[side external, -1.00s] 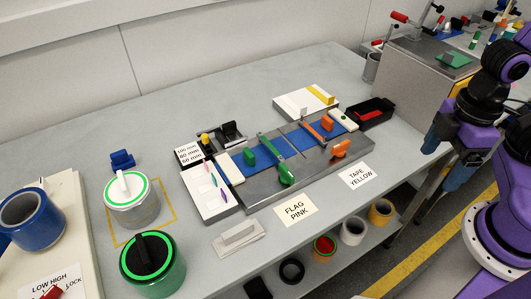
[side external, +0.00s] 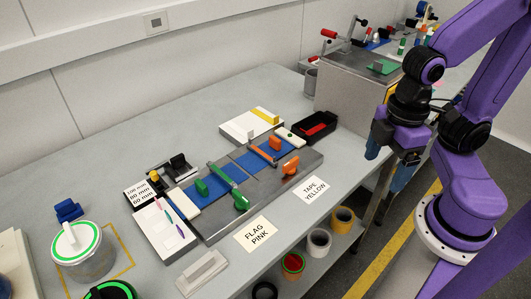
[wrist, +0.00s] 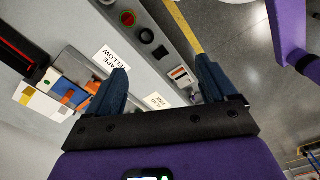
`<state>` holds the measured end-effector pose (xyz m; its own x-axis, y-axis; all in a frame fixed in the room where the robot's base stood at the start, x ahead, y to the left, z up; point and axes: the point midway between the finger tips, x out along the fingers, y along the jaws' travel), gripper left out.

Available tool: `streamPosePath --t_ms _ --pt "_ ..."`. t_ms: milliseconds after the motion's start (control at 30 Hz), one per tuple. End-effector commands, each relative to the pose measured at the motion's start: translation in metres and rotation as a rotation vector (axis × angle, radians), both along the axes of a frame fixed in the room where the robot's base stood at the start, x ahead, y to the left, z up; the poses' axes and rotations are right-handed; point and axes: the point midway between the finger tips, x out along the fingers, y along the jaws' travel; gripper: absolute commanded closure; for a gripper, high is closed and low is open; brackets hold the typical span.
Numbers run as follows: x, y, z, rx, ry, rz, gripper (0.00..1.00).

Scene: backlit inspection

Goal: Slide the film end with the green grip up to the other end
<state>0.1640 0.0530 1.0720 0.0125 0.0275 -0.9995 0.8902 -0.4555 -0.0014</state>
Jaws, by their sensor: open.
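A grey splicing block (side external: 222,228) lies on the bench. The blue film end with the green grip (side external: 201,187) is on its left part, and another blue film end with an orange grip (side external: 275,143) is on its right part. A green lever (side external: 225,174) with a green knob and an orange lever (side external: 264,154) with an orange knob cross the film. I cannot tell how wide the gap between the ends is. My gripper (side external: 387,168) is open and empty, pointing down well right of the block, past the bench edge. The wrist view also shows its spread fingers (wrist: 162,68).
A black tray with red inside (side external: 315,128) and a white block with a yellow stripe (side external: 250,124) stand behind the block. Label cards (side external: 257,234) lie in front. Jars stand at left. A raised grey box (side external: 345,95) is behind my gripper.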

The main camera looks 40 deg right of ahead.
Motion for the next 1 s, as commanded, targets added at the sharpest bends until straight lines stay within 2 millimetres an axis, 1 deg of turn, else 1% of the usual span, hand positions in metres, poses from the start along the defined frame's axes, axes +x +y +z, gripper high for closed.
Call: streamPosePath --t_ms 233,267,300,367,400,467,567,800,867,1000 --pt "0.000 0.000 0.000 0.000 0.000 0.000 0.15" --pt "0.000 0.000 0.000 0.000 0.000 0.000 0.18" --pt "0.000 0.000 0.000 0.000 0.000 -0.001 0.31" --pt "0.003 0.002 0.001 0.000 0.000 -0.008 0.51" --pt "0.006 0.006 0.002 0.000 0.001 -0.019 0.57" --pt "0.014 0.014 0.005 -0.001 0.001 -0.044 0.57" --pt "0.036 0.036 0.013 -0.003 0.003 -0.119 0.57" --pt "0.110 0.100 0.031 -0.008 0.010 -0.360 0.57" --pt "0.129 0.115 0.034 -0.009 0.012 -0.420 0.57" --pt "0.173 0.148 0.039 -0.011 0.016 -0.562 0.57"
